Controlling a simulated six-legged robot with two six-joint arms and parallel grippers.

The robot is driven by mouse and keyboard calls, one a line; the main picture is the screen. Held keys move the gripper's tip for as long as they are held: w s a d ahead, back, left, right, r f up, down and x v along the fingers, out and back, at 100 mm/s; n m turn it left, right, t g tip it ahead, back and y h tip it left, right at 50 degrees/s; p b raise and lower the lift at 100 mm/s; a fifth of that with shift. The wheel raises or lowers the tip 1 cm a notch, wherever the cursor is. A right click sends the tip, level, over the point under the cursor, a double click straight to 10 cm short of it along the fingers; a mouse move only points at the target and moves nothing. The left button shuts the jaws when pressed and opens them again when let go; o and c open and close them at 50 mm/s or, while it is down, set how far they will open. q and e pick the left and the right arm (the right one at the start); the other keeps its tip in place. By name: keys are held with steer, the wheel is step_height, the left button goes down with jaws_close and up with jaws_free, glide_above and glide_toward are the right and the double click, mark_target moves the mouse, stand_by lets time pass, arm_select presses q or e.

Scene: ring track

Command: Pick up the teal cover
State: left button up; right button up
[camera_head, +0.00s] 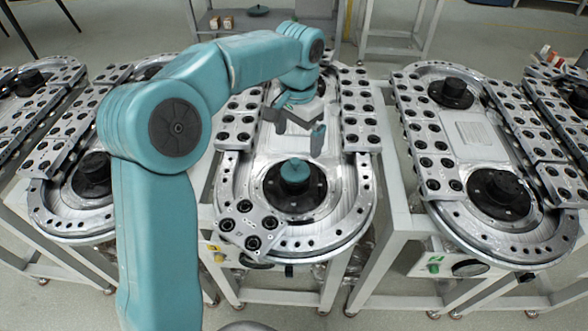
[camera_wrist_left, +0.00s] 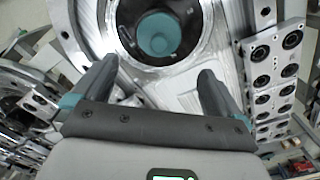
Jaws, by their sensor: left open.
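The teal cover (camera_head: 294,171) is a small round cap on the black hub at the near end of the middle ring track. In the left wrist view the teal cover (camera_wrist_left: 158,34) shows at the top centre, inside the dark round hub. My left gripper (camera_head: 299,132) is open and empty, above the track and a little beyond the cover in the head view. In the left wrist view its two fingers (camera_wrist_left: 153,75) stand wide apart, with the cover ahead of them and between their lines. They do not touch it. My right gripper is not in view.
The middle ring track (camera_head: 232,190) has metal carriages with black round inserts, and a loose-angled carriage (camera_head: 251,229) at its near left. Similar tracks stand on both sides, including one at right (camera_head: 480,145).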

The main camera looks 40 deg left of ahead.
mark_target(295, 161)
arm_select(q)
steer(key=shift+s+d+f, duration=0.15)
steer(key=shift+s+f, duration=0.1)
steer(key=shift+f, duration=0.45)
steer(key=shift+s+f, duration=0.25)
steer(key=shift+f, duration=0.1)
steer(key=shift+a+f, duration=0.2)
steer(key=shift+f, duration=0.1)
steer(key=f, duration=0.4)
steer(key=shift+s+d+f, duration=0.25)
steer(key=shift+a+f, duration=0.15)
steer(key=shift+f, duration=0.15)
steer(key=shift+w+f, duration=0.2)
steer(key=shift+w, duration=0.05)
steer(key=shift+s+r, duration=0.2)
steer(key=shift+s, duration=0.05)
steer(key=c, duration=1.1)
steer(key=shift+w+f, duration=0.1)
steer(key=shift+w, duration=0.05)
